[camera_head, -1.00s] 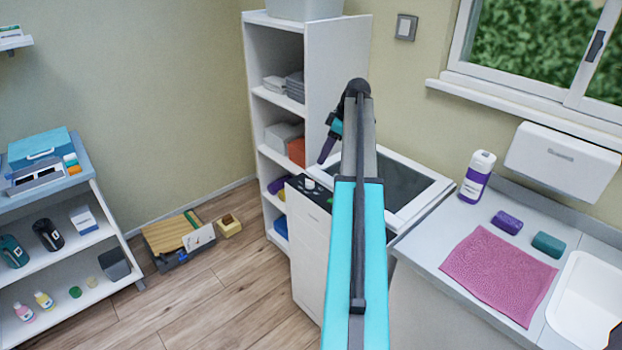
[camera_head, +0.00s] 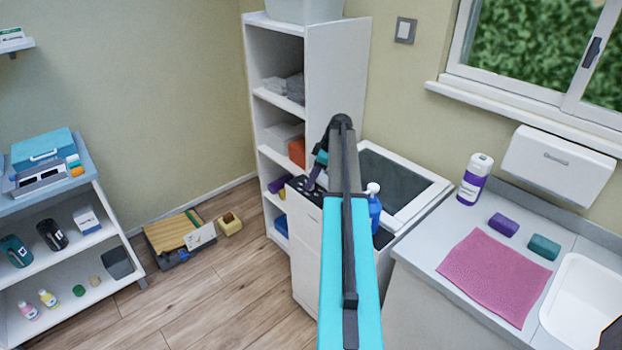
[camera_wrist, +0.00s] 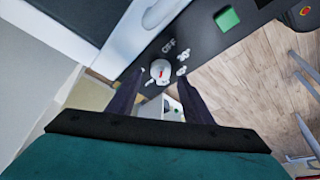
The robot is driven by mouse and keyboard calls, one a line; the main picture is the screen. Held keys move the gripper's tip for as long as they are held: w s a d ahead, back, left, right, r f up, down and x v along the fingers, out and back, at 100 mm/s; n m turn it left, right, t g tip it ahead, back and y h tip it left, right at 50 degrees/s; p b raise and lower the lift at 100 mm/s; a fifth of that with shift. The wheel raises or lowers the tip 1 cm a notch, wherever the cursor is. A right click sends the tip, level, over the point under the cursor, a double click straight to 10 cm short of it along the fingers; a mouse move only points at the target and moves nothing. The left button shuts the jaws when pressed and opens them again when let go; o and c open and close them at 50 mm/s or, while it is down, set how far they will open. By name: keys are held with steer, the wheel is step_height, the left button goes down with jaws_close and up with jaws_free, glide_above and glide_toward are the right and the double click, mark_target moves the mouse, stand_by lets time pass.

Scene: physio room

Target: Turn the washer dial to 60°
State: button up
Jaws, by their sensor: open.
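The washer (camera_head: 306,248) is a white cabinet beside the shelf unit, with a dark lid at its back and a dark control panel (camera_wrist: 205,38) along the top front. In the wrist view the dial (camera_wrist: 158,69) is a round white knob with a red mark and small white labels around it; one reads OFF. In the head view my gripper (camera_head: 313,178) hangs over the panel and hides the dial.
A blue bottle (camera_head: 375,208) with a white top stands just right of my arm. The tall white shelf unit (camera_head: 337,75) is close behind. The counter (camera_head: 420,255) lies right.

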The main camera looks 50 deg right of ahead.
steer(key=shift+x, duration=0.8)
steer(key=c, duration=1.1)
steer(key=shift+o, duration=0.2)
